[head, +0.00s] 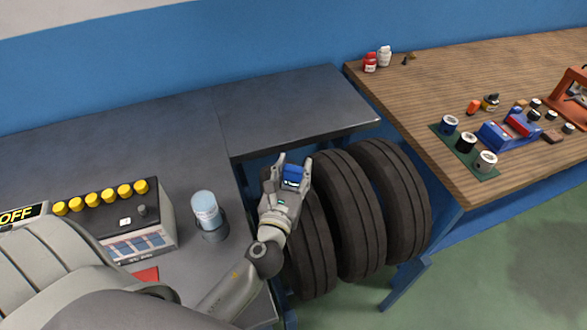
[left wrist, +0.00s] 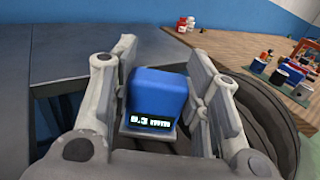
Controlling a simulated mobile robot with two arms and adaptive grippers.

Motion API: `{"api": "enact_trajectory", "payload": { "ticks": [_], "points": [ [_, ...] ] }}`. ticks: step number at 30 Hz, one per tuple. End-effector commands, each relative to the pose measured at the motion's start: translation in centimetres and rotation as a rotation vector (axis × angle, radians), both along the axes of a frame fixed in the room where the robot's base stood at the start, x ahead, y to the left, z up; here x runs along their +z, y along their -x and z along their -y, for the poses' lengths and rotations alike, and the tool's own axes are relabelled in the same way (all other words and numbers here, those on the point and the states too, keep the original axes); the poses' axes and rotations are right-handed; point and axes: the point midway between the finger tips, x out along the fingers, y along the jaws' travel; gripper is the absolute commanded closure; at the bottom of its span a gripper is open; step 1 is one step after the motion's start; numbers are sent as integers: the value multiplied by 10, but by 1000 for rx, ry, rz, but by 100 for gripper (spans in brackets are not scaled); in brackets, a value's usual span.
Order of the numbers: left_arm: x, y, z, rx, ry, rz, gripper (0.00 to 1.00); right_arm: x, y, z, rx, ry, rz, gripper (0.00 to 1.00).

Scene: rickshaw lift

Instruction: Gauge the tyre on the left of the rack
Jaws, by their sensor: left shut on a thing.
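My left gripper (head: 291,172) is shut on a blue gauge (head: 292,174) with a small dark display. In the left wrist view the gauge (left wrist: 158,95) sits between the two fingers, and its display seems to read 0.3 mm. Several black tyres stand upright in a row on a blue rack (head: 404,283) under the grey bench. The gripper is over the top of the leftmost tyre (head: 313,245) and hides part of it. Whether the gauge touches the tread is hidden. The middle tyre (head: 352,215) and the right tyre (head: 400,200) are clear of the gripper. My right gripper is not in view.
A grey bench (head: 300,105) overhangs the tyres behind the gripper. At left are a box with yellow knobs (head: 125,225) and a light-blue container (head: 206,212). A wooden table (head: 440,110) at right holds bottles, cans and a blue tool.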

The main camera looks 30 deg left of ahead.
Motion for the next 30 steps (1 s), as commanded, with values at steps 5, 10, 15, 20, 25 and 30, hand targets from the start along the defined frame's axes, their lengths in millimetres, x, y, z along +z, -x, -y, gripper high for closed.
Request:
{"api": "enact_trajectory", "payload": {
  "ticks": [5, 10, 15, 20, 25, 30],
  "points": [
    [20, 0, 0, 0, 0, 3, 85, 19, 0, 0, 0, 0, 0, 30],
    [34, -1, 0, 0, 0, 4, 85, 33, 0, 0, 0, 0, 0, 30],
    [47, -1, 0, 0, -1, 5, 85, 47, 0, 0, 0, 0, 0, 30],
    [55, -1, 0, 0, -2, 5, 85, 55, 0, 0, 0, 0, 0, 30],
    [53, -1, 0, 0, -1, 5, 85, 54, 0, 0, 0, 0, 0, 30],
    [53, -1, 0, 0, -1, 6, 85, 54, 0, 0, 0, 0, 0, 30]
  ]
}}
